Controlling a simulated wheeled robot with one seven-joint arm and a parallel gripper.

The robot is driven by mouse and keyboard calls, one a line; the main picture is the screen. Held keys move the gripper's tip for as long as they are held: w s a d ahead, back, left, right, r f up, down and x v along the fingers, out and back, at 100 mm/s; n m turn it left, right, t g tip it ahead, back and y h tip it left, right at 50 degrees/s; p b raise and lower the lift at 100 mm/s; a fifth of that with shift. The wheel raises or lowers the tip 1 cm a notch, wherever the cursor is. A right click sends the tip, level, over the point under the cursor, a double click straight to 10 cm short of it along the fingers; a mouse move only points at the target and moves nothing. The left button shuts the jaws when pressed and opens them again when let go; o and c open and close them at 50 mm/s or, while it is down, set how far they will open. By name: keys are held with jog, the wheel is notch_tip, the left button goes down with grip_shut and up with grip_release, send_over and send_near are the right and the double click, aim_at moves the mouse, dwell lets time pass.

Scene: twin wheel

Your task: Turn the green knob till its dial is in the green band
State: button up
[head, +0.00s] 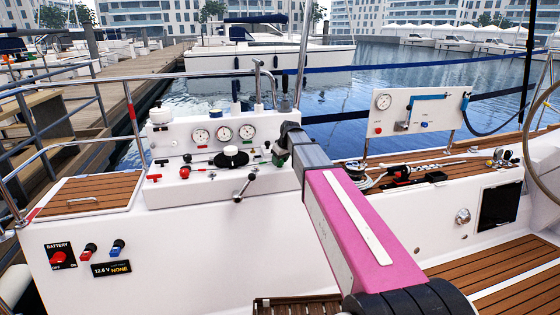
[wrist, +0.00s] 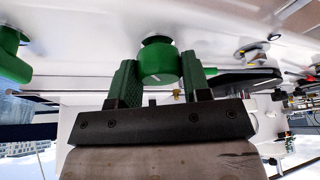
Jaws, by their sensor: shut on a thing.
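The green knob (wrist: 158,62) sits between the two fingers of my gripper (wrist: 160,72) in the wrist view. It has a pale mark on its front face. My gripper is shut on it, with one dark green finger on each side. In the head view my gripper (head: 282,150) is at the right end of the white console, and it largely hides the knob. Three round dials, a left one (head: 201,135), a middle one (head: 224,133) and a right one (head: 247,132), are on the console. Their needles and bands are too small to read, and I cannot tell which dial is the knob's.
Another green part (wrist: 12,45) is at the wrist view's left edge. A white panel with a gauge (head: 383,101) stands at right. Winches and ropes lie right of my arm.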

jog(key=m, duration=0.2)
jog(key=m+h, duration=0.1)
jog(key=m, duration=0.1)
jog(key=shift+m+t+h, duration=0.3)
jog(key=shift+t, duration=0.1)
jog(key=shift+a+m+h, duration=0.1)
jog(key=shift+m+h, duration=0.7)
jog(key=shift+m, duration=1.2)
jog(key=o, duration=0.9)
jog(key=shift+r, duration=0.1)
jog(key=v, duration=1)
jog(key=shift+s+a+r, duration=0.1)
jog(key=shift+s+r, duration=0.15)
